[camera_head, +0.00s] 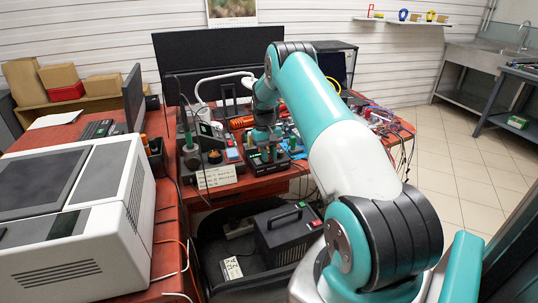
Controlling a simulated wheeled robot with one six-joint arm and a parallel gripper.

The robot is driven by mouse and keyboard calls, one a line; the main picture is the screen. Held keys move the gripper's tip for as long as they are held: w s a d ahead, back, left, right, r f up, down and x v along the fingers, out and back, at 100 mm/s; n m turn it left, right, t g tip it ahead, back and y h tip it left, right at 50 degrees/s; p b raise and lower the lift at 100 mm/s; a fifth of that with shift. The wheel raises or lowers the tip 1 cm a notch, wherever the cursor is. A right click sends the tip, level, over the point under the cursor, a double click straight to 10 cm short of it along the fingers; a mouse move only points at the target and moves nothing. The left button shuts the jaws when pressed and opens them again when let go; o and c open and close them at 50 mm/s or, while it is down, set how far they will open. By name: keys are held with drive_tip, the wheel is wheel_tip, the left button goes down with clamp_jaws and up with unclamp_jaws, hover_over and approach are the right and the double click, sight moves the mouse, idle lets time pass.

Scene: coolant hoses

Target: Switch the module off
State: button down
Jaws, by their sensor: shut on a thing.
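My teal and white arm reaches from the lower right to the red table. My gripper (263,143) is at its far end, low over a black unit (266,166) at the table's front edge. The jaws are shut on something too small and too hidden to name. The black unit has upright pegs and small lit marks on its front. A second black box (289,232) with a handle and a red part on its right side sits below the table. I cannot tell which is the module, nor read any switch position.
A white machine (75,215) fills the left side. Tools and cables crowd the table right of my gripper. Tiled floor (470,170) is clear at right.

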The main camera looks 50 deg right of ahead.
drive_tip(key=c, duration=1.3)
unclamp_jaws()
drive_tip(key=shift+p+v, duration=1.8)
drive_tip(key=shift+v, duration=6.95)
